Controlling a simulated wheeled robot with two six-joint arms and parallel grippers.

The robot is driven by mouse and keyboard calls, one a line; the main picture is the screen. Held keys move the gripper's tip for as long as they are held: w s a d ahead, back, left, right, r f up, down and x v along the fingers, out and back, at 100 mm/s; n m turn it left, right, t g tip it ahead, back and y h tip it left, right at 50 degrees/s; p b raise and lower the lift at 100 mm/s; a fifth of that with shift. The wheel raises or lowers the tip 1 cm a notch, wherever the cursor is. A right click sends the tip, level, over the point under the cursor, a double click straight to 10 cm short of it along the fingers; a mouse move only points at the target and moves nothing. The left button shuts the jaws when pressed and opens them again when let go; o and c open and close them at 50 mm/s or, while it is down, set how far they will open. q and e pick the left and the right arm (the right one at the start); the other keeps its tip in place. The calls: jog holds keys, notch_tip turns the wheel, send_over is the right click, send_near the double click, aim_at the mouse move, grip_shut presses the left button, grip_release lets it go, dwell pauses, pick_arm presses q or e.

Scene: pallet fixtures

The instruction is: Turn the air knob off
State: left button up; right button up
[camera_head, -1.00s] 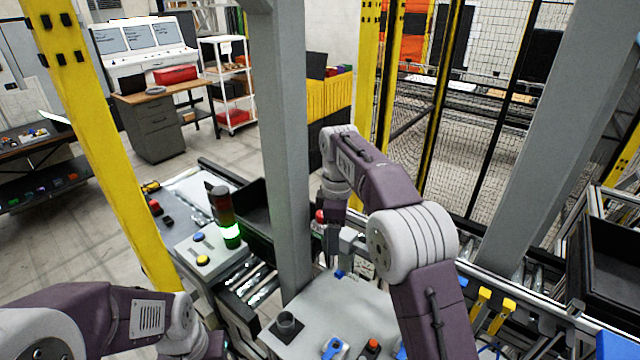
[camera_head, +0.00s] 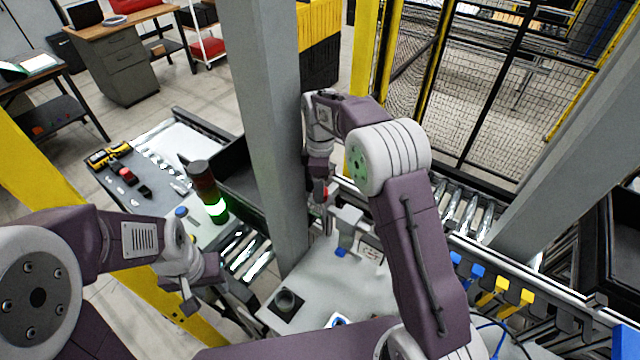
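A blue-and-white control (camera_head: 338,320) shows partly at the panel's near edge, cut off by my arm. I cannot tell which control is the air knob. My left gripper (camera_head: 195,292) hangs left of the panel, apart from it and pointing down; its finger gap is unclear. My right gripper (camera_head: 321,192) points down beyond the panel, beside the grey post, near a small red part (camera_head: 325,194). Its fingers are too small to read.
A grey post (camera_head: 262,110) rises beside the panel. A signal tower (camera_head: 207,190) lit green stands left of it, near a black bin (camera_head: 240,178). Yellow and blue clips (camera_head: 502,290) line a rail at right. Mesh fencing (camera_head: 480,90) stands behind.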

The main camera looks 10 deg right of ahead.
jog(key=shift+w+d+f, duration=0.1)
jog(key=shift+d+f, duration=0.05)
jog(key=shift+f, duration=0.55)
jog(key=shift+s, duration=0.4)
jog(key=shift+a+r, duration=0.1)
jog(key=shift+a, duration=0.1)
jog(key=shift+c, duration=0.7)
jog(key=c, duration=0.5)
jog(key=shift+w, duration=0.15)
grip_shut()
pick_arm(q)
jog(key=shift+s+r, duration=0.25)
jog(key=shift+r, duration=0.1)
